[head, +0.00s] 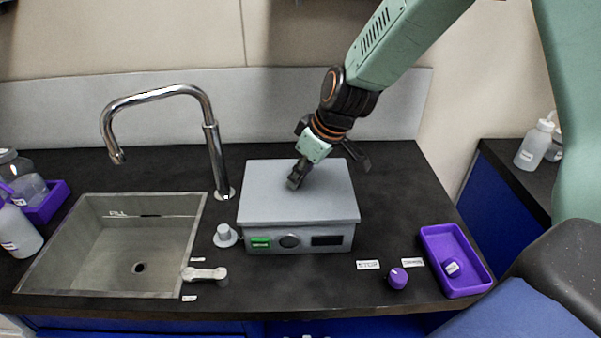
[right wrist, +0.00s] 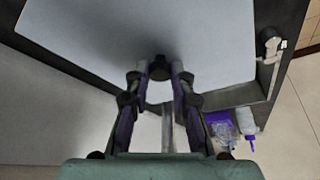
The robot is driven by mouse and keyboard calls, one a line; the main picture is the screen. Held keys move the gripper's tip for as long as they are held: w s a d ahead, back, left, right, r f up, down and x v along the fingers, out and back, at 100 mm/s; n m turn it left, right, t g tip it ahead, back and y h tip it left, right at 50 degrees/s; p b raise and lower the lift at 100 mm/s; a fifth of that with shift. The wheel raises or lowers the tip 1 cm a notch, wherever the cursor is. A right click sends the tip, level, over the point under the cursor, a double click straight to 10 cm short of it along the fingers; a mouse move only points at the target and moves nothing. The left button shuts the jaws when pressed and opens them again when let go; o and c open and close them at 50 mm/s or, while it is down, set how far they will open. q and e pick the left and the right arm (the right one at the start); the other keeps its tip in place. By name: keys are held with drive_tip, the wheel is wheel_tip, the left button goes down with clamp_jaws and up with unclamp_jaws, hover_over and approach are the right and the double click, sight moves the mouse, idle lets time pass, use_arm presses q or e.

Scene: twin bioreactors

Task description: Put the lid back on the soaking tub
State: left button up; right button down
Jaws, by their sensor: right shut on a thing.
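The soaking tub (head: 340,240) is a grey box on the dark counter, right of the sink, with a green display and dark panels on its front. Its flat grey lid (head: 320,205) lies over the top and looks level and lined up with the box. I cannot tell whether a thin gap is left under it. My right gripper (head: 296,182) is over the lid's middle. In the right wrist view its fingers (right wrist: 158,78) are shut on the lid's dark knob (right wrist: 159,65), and the lid (right wrist: 140,30) spreads out beyond it. My left gripper is out of view.
The sink (head: 70,225) and curved tap (head: 212,160) are left of the tub. A grey knob (head: 225,236) and a lever (head: 205,273) stand near its left side. A purple knob (head: 398,278) and purple tray (head: 429,235) are at right. The wall stands behind.

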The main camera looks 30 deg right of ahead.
drive_tip(key=shift+f+b, duration=0.3)
drive_tip(key=shift+b, duration=0.1)
idle(1.1)
drive_tip(key=c, duration=1.1)
unclamp_jaws()
drive_tip(key=o, duration=0.5)
drive_tip(key=shift+r, duration=0.15)
drive_tip(key=shift+r+p, duration=3.15)
drive_tip(key=shift+r, duration=0.3)
